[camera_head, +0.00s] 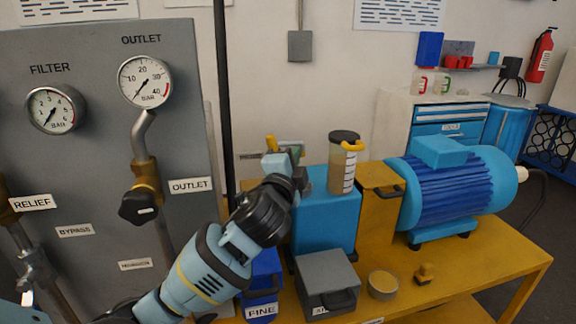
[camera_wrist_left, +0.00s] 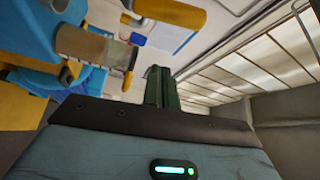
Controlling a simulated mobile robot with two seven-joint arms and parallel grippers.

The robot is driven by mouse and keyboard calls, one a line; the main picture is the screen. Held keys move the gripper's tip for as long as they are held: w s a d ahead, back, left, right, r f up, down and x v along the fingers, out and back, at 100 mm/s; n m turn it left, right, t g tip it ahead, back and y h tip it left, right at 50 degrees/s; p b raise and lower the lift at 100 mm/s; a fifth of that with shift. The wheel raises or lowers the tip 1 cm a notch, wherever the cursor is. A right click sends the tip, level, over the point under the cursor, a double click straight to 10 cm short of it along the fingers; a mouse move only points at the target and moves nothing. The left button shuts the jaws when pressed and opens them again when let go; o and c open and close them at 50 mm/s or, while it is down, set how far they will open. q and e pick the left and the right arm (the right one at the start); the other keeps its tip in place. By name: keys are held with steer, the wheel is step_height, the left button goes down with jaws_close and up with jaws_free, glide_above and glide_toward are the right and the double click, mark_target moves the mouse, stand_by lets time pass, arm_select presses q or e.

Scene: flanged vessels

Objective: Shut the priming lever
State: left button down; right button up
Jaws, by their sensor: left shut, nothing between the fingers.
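A lever with a yellow grip (camera_head: 271,143), which looks like the priming lever, shows just left of my left gripper (camera_head: 294,151) in the head view. In the left wrist view the yellow grip (camera_wrist_left: 170,12) is at the top, on a short grey rod, above and beyond my left fingertips (camera_wrist_left: 158,72). The left fingers are shut and empty, with a visible gap to the grip in the wrist view. My left wrist hides the lower part of the lever in the head view. My right gripper is not in view.
A clear reservoir (camera_head: 343,175) with a yellow handle stands on the blue pump block (camera_head: 325,220), close right of my gripper. A blue motor (camera_head: 455,185) is farther right on the yellow bench (camera_head: 480,262). A grey gauge panel (camera_head: 95,110) rises at left; a dark post (camera_head: 225,90) stands between.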

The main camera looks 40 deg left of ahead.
arm_select(q)
steer(key=a, duration=0.1)
steer(key=w+a, duration=0.1)
steer(key=a, duration=0.2)
steer(key=shift+w+a+f, duration=0.2)
steer(key=shift+a+f, duration=0.05)
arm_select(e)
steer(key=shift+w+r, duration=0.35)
arm_select(q)
steer(key=shift+a, duration=0.1)
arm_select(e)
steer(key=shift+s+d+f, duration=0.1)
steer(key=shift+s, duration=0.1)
